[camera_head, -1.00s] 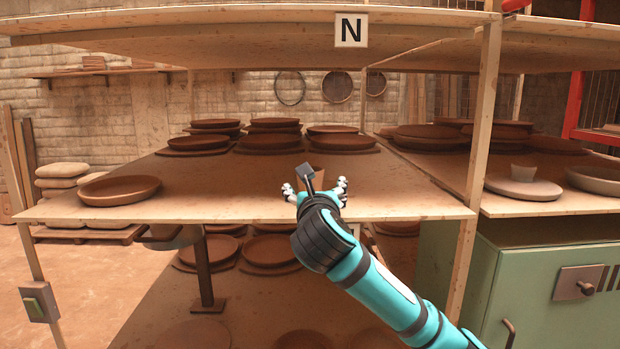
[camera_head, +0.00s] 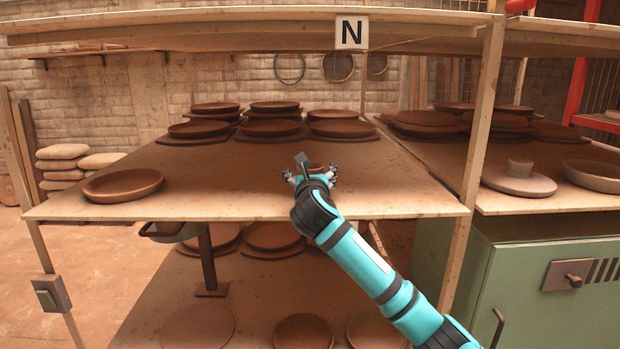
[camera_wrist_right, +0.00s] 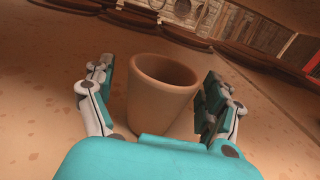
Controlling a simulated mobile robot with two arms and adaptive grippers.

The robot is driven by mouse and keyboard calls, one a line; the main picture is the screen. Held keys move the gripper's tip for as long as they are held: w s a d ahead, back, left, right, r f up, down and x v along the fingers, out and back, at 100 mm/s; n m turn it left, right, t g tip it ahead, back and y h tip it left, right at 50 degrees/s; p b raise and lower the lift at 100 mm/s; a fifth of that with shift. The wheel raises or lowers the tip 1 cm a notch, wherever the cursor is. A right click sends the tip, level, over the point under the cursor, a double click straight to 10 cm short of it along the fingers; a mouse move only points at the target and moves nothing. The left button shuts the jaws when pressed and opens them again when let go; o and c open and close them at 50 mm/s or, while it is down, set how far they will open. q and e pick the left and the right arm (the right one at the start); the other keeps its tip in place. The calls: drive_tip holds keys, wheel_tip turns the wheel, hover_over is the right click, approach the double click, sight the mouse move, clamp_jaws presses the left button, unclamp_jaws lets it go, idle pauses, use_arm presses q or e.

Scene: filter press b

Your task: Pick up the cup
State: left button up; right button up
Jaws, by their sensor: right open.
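The cup (camera_wrist_right: 162,88) is a plain brown clay cup, wider at the rim, upright and empty-looking on the shelf board in the right wrist view. My right gripper (camera_wrist_right: 160,73) is open, with one finger on each side of the cup. A gap shows at the left finger; whether the right finger touches the cup is unclear. In the head view the right gripper (camera_head: 312,175) is over the front middle of the shelf and hides most of the cup. My left gripper is not in view.
A round clay plate (camera_head: 123,185) lies at the shelf's front left. Stacked plates (camera_head: 270,127) stand farther back. A wooden post (camera_head: 478,125) rises right of my arm, and an upper shelf (camera_head: 230,28) hangs above.

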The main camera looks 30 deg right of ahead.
drive_tip(key=c, duration=1.2)
drive_tip(key=shift+r, duration=0.15)
drive_tip(key=shift+c, duration=0.2)
